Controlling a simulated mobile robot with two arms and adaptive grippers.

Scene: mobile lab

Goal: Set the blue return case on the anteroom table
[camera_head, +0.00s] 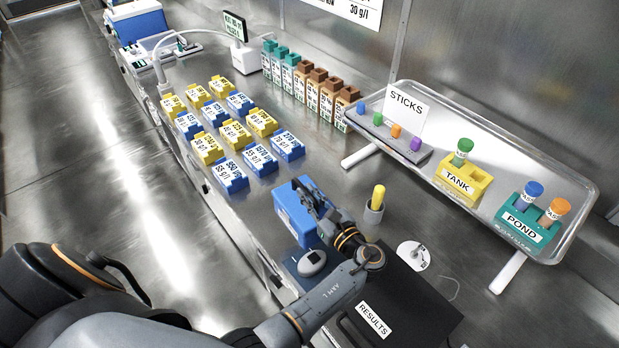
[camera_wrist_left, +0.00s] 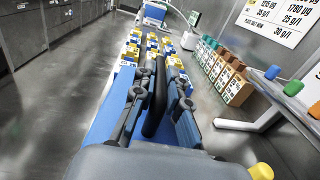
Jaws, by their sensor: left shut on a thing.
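A blue case (camera_head: 290,215) is at the near part of the long metal counter (camera_head: 235,205). My left gripper (camera_head: 312,196) is over its top and shut on its black handle. In the left wrist view, the black handle (camera_wrist_left: 156,100) stands between the fingers of my left gripper (camera_wrist_left: 155,92), with the blue case top (camera_wrist_left: 103,122) below. I cannot tell whether the case rests on the counter or is slightly raised. My right gripper is not in view. I cannot make out an anteroom table.
Several blue and yellow labelled blocks (camera_head: 233,134) stand beyond the case. A yellow stick in a holder (camera_head: 375,205) is close on its right. A grey rounded device (camera_head: 312,262) and a black RESULTS box (camera_head: 400,300) are nearer. Open floor (camera_head: 100,170) lies left.

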